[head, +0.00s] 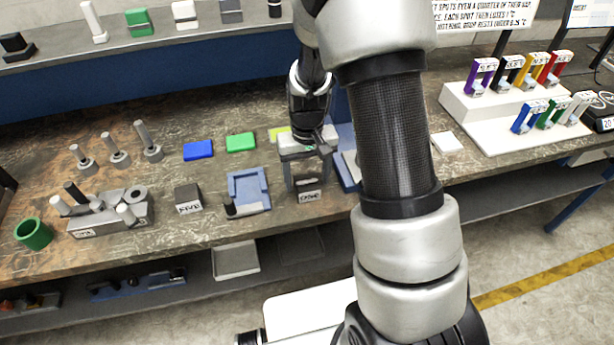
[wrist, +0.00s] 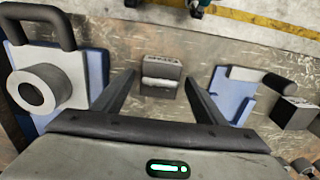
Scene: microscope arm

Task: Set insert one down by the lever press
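My gripper (head: 308,182) points down at the bench, right of the blue fixture. In the wrist view its two fingers (wrist: 160,78) are spread apart. A small dark grey block with a white label, seemingly insert one (head: 309,196), sits on the bench at the fingertips. In the wrist view the block (wrist: 161,74) shows between the fingertips with a gap on each side; nothing is gripped. A blue-based device with a grey cylinder and dark handle, perhaps the lever press (wrist: 50,85), stands at left in the wrist view. In the head view my gripper and arm largely hide it.
A blue fixture (head: 247,187) and another labelled block (head: 188,196) stand left of my gripper. Blue (head: 198,150) and green (head: 240,142) pads lie behind. A grey rack with cylinders (head: 110,213) and a green cup (head: 33,234) are farther left. The bench front is clear.

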